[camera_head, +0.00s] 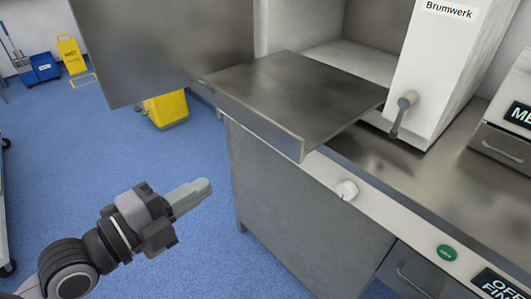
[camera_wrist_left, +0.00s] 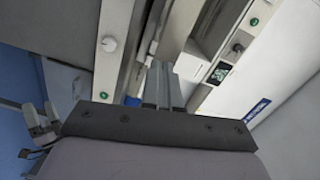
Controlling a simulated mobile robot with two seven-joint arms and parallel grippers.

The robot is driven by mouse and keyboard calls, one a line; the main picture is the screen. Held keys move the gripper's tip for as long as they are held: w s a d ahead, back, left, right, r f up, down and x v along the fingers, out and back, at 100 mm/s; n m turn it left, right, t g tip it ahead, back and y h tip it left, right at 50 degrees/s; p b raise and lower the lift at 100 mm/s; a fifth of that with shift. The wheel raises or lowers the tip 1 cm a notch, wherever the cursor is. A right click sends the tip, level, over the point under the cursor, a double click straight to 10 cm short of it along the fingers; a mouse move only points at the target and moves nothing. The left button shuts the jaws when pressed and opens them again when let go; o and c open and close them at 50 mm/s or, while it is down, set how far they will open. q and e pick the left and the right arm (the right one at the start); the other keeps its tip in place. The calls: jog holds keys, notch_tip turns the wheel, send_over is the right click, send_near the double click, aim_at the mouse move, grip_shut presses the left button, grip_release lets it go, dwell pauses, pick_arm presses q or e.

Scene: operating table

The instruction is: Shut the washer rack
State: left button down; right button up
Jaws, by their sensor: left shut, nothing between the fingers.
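The washer rack (camera_head: 290,95) is a flat grey metal shelf with a raised front lip. In the head view it sticks out of the washer opening, past the front edge of the counter. My left gripper (camera_head: 208,188) is shut and empty. In the head view it appears to the lower left of the rack, over the blue floor and apart from the rack. Its closed fingers also show in the left wrist view (camera_wrist_left: 162,84). I cannot make out the rack clearly in the wrist view.
A grey metal panel (camera_head: 165,45), seemingly an open door, stands left of the rack. A white unit with a lever (camera_head: 402,112) is to the right. A white knob (camera_head: 346,190) sits on the front strip. A yellow bin (camera_head: 168,109) stands behind; the floor around my gripper is clear.

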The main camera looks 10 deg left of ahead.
pick_arm(q)
notch_tip(320, 180, up, 2)
jog(key=m+h, duration=0.1)
jog(key=m, duration=0.1)
jog(key=p, duration=0.1)
send_near(279, 140)
jog(key=shift+m, duration=0.3)
jog(key=x, duration=0.4)
jog(key=shift+w+d+r, duration=0.15)
jog(key=shift+w, duration=0.15)
jog(key=shift+x, duration=1.05)
pick_arm(e)
jog(key=shift+d+r, duration=0.15)
jog(key=shift+r, duration=0.2)
